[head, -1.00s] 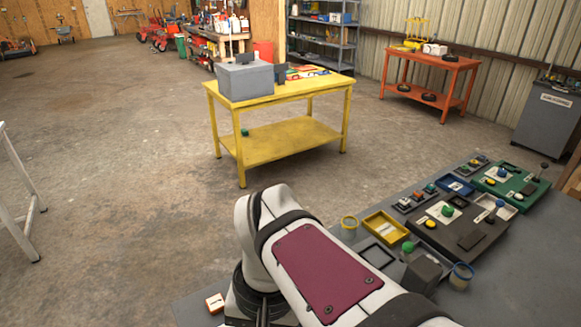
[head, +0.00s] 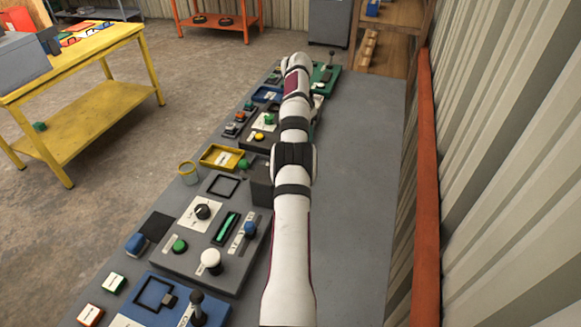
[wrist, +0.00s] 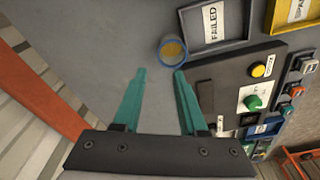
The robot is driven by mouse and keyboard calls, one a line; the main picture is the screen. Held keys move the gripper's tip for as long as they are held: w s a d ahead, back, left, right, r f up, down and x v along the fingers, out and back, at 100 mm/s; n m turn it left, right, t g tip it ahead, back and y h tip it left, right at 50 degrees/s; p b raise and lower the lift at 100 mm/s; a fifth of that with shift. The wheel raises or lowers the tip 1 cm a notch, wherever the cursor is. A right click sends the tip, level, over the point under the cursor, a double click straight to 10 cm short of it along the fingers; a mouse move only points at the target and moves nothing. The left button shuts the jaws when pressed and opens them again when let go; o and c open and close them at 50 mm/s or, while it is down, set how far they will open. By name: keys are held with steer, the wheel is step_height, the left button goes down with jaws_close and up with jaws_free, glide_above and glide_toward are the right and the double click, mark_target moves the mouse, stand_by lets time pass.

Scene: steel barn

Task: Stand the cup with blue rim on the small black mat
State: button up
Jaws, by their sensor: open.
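The cup with blue rim (wrist: 173,52) stands on the grey bench in the wrist view, its opening facing my camera and its inside yellowish. My gripper (wrist: 160,74) is open and empty, with two teal fingers. The cup is just beyond the fingertips, nearer the right one; I cannot tell whether they touch. In the head view I see neither this cup nor my gripper; my arm covers part of the bench. A small black mat (head: 155,227) lies flat at the bench's left edge, partly beside a blue button, with nothing standing on it.
A cup with yellow rim (head: 188,173) stands near a yellow tray (head: 221,157) and a dark square tray (head: 223,186). Control panels with knobs (head: 208,240) line the left side. The bench right of my arm (head: 360,200) is clear, up to the corrugated wall (head: 500,180).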

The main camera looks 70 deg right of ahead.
steer(key=f, duration=0.8)
steer(key=d+f, duration=0.1)
steer(key=f, duration=0.4)
steer(key=shift+s+f, duration=0.1)
steer(key=shift+s, duration=0.15)
jaws_close()
